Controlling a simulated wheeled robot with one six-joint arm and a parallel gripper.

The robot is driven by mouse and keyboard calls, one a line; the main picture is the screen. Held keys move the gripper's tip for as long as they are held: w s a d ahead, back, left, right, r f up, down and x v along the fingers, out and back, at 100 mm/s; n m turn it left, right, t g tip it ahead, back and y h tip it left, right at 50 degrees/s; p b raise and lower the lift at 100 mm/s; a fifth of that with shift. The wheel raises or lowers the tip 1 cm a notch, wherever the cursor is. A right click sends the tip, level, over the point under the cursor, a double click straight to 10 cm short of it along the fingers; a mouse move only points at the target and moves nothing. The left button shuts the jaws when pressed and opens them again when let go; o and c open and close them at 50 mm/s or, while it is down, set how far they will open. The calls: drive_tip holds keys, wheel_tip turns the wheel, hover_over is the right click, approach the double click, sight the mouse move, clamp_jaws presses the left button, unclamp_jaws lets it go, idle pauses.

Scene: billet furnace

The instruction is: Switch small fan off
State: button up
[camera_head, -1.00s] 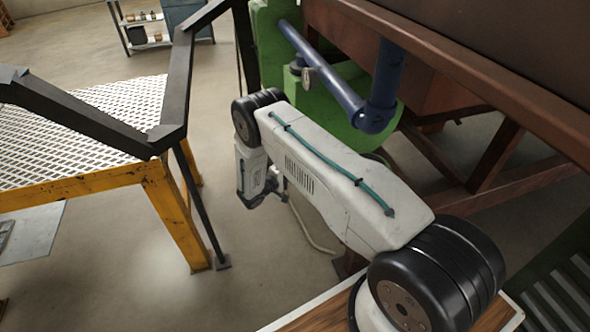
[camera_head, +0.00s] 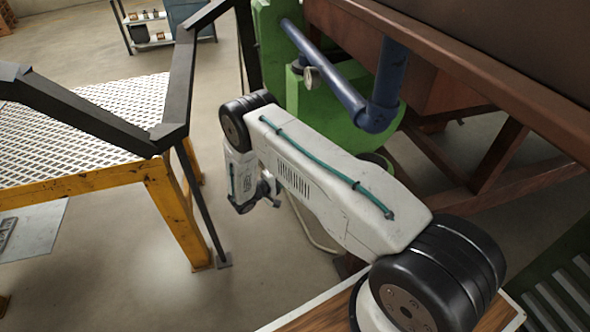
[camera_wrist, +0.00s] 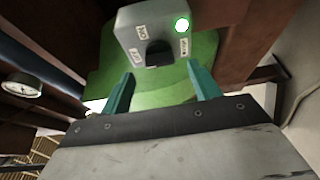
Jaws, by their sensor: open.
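In the wrist view, a grey control box (camera_wrist: 135,22) sits on the green fan housing (camera_wrist: 165,88). It has a lit green lamp (camera_wrist: 182,25), a dark rounded switch or opening (camera_wrist: 158,52) low in its middle and several small white labels. My gripper (camera_wrist: 160,82) is open and empty. Its two teal fingers point toward the box and stand apart, below it in the picture; I see no contact. In the head view, the green housing (camera_head: 337,125) is partly behind my arm, and the control box cannot be made out. My gripper (camera_head: 268,190) hangs beside the housing.
A blue pipe (camera_head: 330,75) with a gauge (camera_head: 311,77) crosses before the housing. A rusty steel frame (camera_head: 505,150) is at right. A yellow platform (camera_head: 150,190) with black railing (camera_head: 175,90) stands at left.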

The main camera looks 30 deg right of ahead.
drive_tip(key=shift+s+a, duration=0.2)
drive_tip(key=shift+a, duration=0.7)
drive_tip(key=shift+s+a, duration=0.2)
drive_tip(key=shift+a, duration=0.65)
drive_tip(key=shift+d, duration=0.1)
drive_tip(key=w+d+m, duration=0.1)
drive_tip(key=d, duration=0.6)
drive_tip(key=shift+w+d, duration=0.3)
